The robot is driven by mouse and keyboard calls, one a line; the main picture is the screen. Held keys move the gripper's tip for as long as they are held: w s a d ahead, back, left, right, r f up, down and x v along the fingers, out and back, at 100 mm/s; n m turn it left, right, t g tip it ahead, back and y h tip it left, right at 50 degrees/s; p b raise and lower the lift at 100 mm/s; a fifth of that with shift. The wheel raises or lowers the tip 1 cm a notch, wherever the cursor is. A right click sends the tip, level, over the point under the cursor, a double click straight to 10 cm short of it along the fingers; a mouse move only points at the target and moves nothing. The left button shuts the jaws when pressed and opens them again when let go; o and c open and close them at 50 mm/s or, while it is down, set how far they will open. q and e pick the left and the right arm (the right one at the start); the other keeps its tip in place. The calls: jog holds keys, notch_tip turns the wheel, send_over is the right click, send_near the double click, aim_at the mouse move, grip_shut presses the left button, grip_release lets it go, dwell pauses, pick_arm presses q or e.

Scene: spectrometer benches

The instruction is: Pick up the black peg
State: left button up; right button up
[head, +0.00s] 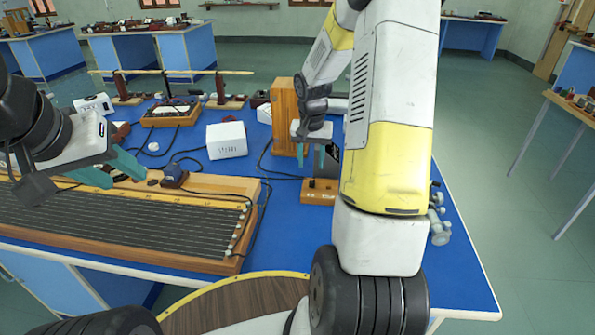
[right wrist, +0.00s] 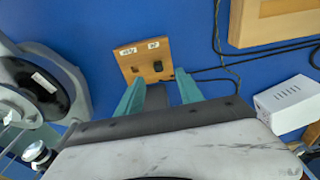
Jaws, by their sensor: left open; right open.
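A small black peg (right wrist: 158,66) stands on a small wooden block (right wrist: 140,60) with two white labels in the right wrist view. The block (head: 319,197) also shows in the head view, partly beside my right arm; the peg is too small to make out clearly there. My right gripper (right wrist: 159,76) is open and empty, its teal fingers pointing at the block with the peg between their lines. In the head view, my right gripper (head: 310,158) hangs above the block, apart from it. My left gripper (head: 127,179) is open and empty over the long wired board (head: 120,225).
A white box (head: 227,140) and a tall wooden box (head: 284,118) stand on the blue bench near the block. Black cables lie around them. A round black-and-grey instrument (right wrist: 38,88) lies left of the block in the right wrist view.

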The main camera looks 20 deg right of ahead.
aim_at(312, 181)
jog(key=f, duration=0.3)
jog(key=w+d+f, duration=0.1)
jog(key=f, duration=0.5)
jog(key=shift+w+d, duration=0.15)
jog(key=shift+w, duration=0.2)
grip_shut()
